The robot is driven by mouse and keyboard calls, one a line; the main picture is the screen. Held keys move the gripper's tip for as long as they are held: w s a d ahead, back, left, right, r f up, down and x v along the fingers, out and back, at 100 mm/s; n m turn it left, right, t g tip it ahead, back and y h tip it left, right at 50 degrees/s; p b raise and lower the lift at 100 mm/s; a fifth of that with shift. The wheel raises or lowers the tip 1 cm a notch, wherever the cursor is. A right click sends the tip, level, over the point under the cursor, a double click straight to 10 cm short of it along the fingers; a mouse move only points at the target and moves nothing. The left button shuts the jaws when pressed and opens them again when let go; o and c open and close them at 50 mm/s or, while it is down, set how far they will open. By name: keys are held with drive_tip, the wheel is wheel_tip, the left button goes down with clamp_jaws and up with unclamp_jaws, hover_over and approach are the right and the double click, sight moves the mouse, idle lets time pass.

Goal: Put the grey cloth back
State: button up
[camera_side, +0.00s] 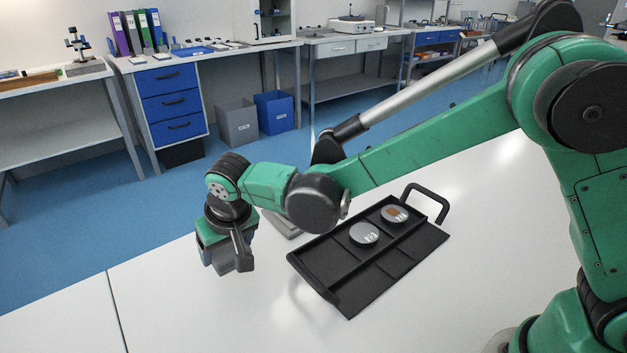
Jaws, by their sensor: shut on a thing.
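My gripper (232,256) hangs over the white table, left of the black tray, pointing down. It is shut on a small grey thing between its fingers, which I take to be the grey cloth (222,263). The cloth is mostly hidden by the fingers and is hard to tell apart from them. I cannot tell whether it touches the table.
The black divided tray (388,272), with a raised handle at each end, holds two round grey discs, one (364,233) plain-topped with marks, one (394,213) with a brown patch. A grey flat piece (284,224) lies behind my arm. The table's front left is clear.

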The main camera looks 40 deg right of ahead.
sight(235, 280)
drive_tip(key=shift+f, duration=2.55)
drive_tip(key=o, duration=1.3)
drive_tip(key=shift+f, duration=0.1)
drive_tip(key=v, duration=1.1)
drive_tip(key=s+d+r+t, duration=0.1)
drive_tip(key=s+d, duration=0.3)
drive_tip(key=d, duration=0.5)
drive_tip(key=s+d+r+t, duration=0.1)
drive_tip(key=s+d, duration=0.4)
drive_tip(key=d, duration=0.5)
drive_tip(key=shift+s+d+r+t, duration=0.2)
drive_tip(key=shift+r+t, duration=0.2)
drive_tip(key=shift+r, duration=0.2)
